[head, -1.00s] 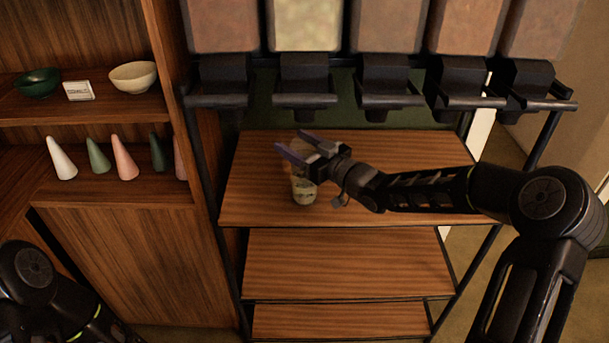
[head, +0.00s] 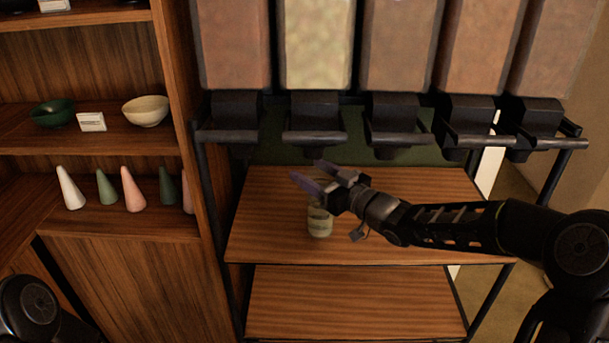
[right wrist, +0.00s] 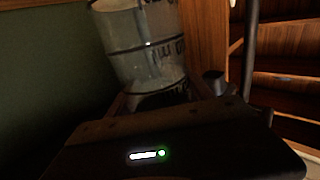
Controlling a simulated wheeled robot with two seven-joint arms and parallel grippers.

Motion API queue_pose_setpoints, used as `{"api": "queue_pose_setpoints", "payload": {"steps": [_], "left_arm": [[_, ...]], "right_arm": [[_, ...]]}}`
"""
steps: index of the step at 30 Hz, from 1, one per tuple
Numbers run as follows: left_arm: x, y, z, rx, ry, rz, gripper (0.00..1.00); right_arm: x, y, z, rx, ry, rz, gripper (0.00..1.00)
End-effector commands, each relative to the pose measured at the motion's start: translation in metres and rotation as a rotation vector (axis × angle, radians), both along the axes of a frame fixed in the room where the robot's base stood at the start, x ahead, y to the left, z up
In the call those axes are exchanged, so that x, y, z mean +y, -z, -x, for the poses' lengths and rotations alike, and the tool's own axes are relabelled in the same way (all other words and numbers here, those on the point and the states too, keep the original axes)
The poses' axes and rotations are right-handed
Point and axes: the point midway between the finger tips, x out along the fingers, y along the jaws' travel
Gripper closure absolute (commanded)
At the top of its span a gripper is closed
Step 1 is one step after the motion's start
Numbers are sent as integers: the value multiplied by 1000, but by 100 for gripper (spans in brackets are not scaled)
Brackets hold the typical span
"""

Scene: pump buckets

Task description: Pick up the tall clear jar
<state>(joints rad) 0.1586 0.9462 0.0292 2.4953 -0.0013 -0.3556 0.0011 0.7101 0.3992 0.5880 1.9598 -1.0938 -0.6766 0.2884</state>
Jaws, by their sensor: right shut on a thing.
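The tall clear jar (head: 320,222) is at the upper shelf, below the dispensers. In the head view my right gripper covers its upper part. In the right wrist view the jar (right wrist: 148,45) stands between the fingers, with dark bands and lettering on its clear wall. My right gripper (head: 322,180) is shut on the jar. Whether the jar's base touches the shelf is hard to tell. My left gripper is not in view; only part of my left arm shows at the lower left.
A row of dispensers (head: 318,45) with black spouts (head: 314,125) hangs above the shelf (head: 262,215). The shelf's left and right parts look clear. A wooden cabinet at the left holds a green bowl (head: 53,113), a cream bowl (head: 146,111) and several cones (head: 133,190).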

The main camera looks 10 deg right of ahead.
Motion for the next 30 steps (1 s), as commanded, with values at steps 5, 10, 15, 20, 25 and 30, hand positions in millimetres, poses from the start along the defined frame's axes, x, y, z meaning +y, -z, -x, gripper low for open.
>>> {"api": "queue_pose_setpoints", "payload": {"steps": [5, 10, 15, 20, 25, 30], "left_arm": [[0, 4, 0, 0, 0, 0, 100], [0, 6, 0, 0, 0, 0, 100], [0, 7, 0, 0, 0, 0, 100], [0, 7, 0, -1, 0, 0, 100], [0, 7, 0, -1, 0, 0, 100], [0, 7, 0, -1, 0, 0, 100]], "right_arm": [[-26, -1, 42, -4, 4, 6, 100], [-50, -1, 85, -3, 3, 4, 100], [-68, -1, 115, -4, 1, 2, 100], [-76, -1, 129, -4, -1, 1, 100], [-78, -2, 133, -3, -1, -1, 100], [-78, -2, 132, -3, -1, -1, 100]]}}
